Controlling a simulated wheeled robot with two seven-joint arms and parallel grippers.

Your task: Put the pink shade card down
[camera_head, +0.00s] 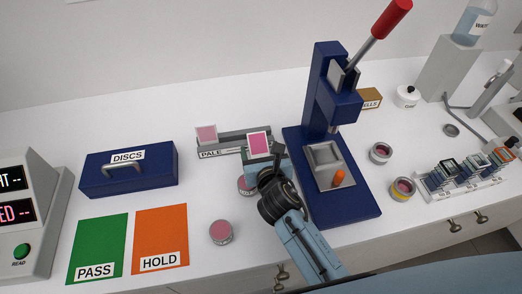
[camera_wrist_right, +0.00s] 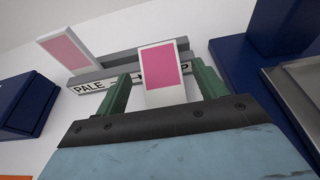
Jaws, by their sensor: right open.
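A pink shade card (camera_head: 259,144) with a white border stands upright at the grey rack (camera_head: 232,139) labelled PALE at its left. My right gripper (camera_head: 264,158) is open around this card. In the right wrist view the card (camera_wrist_right: 166,70) stands between the two green fingers (camera_wrist_right: 162,90), with a gap on each side. Its lower edge is hidden behind the gripper, so I cannot tell exactly how it sits in the rack. A second, paler pink card (camera_head: 206,134) stands at the rack's left end. My left gripper is out of view.
A blue press (camera_head: 325,120) with a red-tipped lever stands close to the right of my gripper. A pink jar (camera_head: 221,231) stands in front, another partly behind my wrist. A blue DISCS box (camera_head: 130,170) and green and orange mats (camera_head: 160,225) lie left.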

